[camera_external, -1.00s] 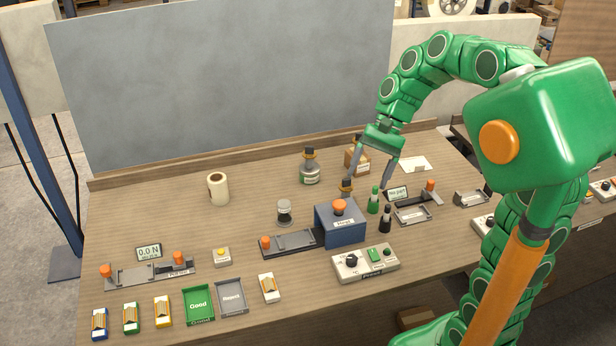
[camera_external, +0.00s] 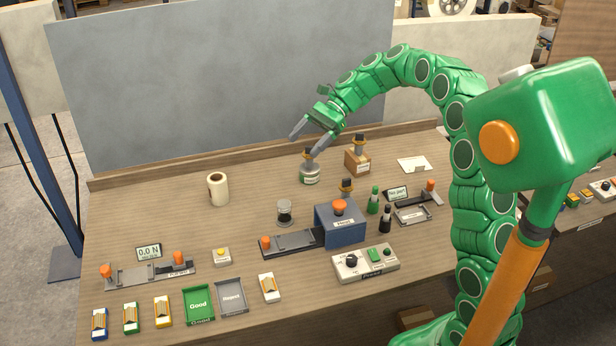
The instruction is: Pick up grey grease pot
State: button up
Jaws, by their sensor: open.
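My gripper (camera_external: 304,145) is open and empty, in the air towards the back of the table, its fingers pointing down and left. A small grey, glassy jar (camera_external: 284,213) stands upright nearer the front. I cannot read which of the two is the grease pot.
A brown box-shaped container (camera_external: 357,162) stands right of the labelled pot. A white roll (camera_external: 218,189) stands to its left. The blue press (camera_external: 341,226) and small green (camera_external: 374,202) and black (camera_external: 385,220) bottles are in front. A grey panel (camera_external: 220,80) rises behind the table.

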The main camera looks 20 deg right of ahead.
jog(key=w+a+f+m+y, duration=0.1)
jog(key=w+f+m, duration=0.1)
jog(key=w, duration=0.3)
send_near(280, 213)
jog(key=shift+a+f, duration=0.6)
jog(key=shift+a, duration=0.3)
jog(key=shift+a+f, duration=0.25)
jog(key=shift+f, duration=0.1)
jog(key=shift+x, duration=3.65)
jog(key=shift+d+f, duration=0.1)
jog(key=shift+f, duration=0.05)
jog(key=c, duration=1.1)
